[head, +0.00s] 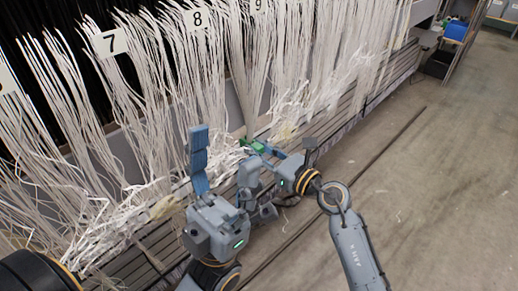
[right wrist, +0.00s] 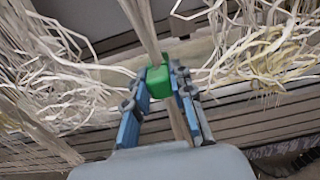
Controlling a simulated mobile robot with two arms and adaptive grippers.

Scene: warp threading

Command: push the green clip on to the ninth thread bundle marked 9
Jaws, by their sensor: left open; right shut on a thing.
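The green clip (right wrist: 158,80) is between the blue fingertips of my right gripper (right wrist: 160,84), which is shut on it. A white thread bundle (right wrist: 146,30) runs down to the clip and shows again below it; whether it sits inside the clip is hidden. In the head view the clip (head: 257,146) is at the lower end of the bundle (head: 247,85) under the card marked 9 (head: 259,5), with my right gripper (head: 264,148) reaching in from the right. My left gripper (head: 222,165) is open and empty, left of the clip, one blue finger pointing up.
Cards marked 7 (head: 111,42) and 8 (head: 198,19) hang on neighbouring bundles to the left. Loose thread ends tangle along the slatted ledge (head: 150,245) below. The two grippers are close together. Open concrete floor (head: 420,190) lies to the right.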

